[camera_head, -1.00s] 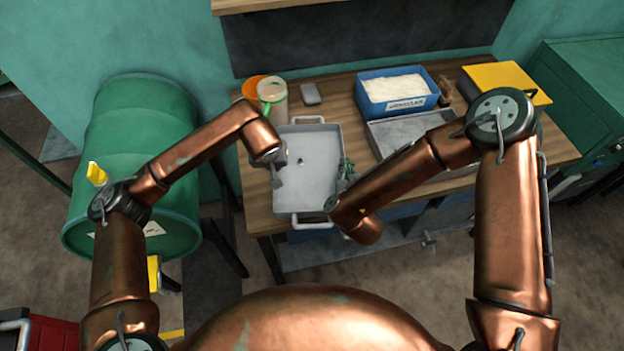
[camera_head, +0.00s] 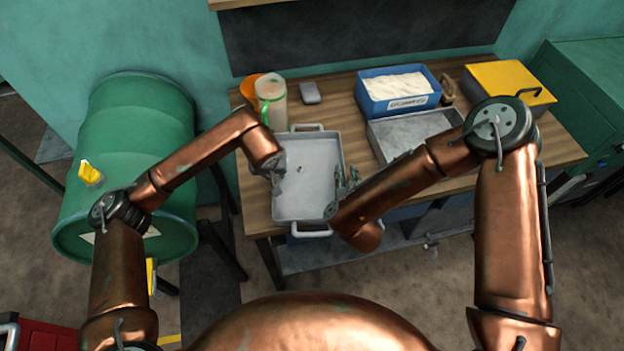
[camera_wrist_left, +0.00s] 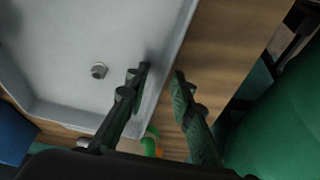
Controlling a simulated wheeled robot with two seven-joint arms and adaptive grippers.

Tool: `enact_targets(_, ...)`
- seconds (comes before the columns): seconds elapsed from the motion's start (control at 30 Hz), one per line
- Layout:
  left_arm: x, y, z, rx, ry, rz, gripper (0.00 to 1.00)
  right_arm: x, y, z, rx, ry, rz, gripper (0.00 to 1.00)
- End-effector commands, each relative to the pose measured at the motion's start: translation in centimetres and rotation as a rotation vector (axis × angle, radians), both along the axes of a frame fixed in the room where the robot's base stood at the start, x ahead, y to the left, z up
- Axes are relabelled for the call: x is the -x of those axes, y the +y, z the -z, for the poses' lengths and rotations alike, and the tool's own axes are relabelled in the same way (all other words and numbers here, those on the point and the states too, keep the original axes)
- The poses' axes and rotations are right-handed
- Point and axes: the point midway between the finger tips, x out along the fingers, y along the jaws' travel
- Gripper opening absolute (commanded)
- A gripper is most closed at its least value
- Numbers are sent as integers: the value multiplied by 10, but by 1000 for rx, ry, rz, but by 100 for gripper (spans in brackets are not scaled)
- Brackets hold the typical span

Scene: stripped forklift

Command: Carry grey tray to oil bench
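The grey tray (camera_head: 309,206) lies on the wooden bench, its two end handles facing the back and the front edge. My left gripper (camera_head: 278,178) is at the tray's left wall. In the left wrist view its fingers (camera_wrist_left: 160,78) straddle that wall, one inside and one outside, with wood visible between the wall and the outer finger. My right gripper (camera_head: 346,178) is at the right wall, its fingers apart, one on each side. A small nut (camera_head: 302,169) lies in the tray and also shows in the left wrist view (camera_wrist_left: 99,71).
Behind the tray stand a clear jug (camera_head: 272,104) with a green handle and an orange container. A blue bin (camera_head: 400,103) of white material, a second grey tray (camera_head: 385,135) and a yellow-topped box (camera_head: 508,82) are to the right.

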Motion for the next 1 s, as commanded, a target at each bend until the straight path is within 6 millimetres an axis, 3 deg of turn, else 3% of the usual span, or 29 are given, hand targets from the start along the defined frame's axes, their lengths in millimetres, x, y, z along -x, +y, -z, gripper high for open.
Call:
enact_targets(0.27, 4, 0, -14, -1, -4, 2, 22, 0, 0, 0, 0, 0, 0, 22)
enact_targets(0.7, 35, -2, -92, -1, -3, 1, 22, 0, 0, 0, 0, 0, -1, 22)
enact_targets(1.0, 43, -3, -111, 0, 0, 0, 22, 6, 0, -1, -1, 2, -2, 22)
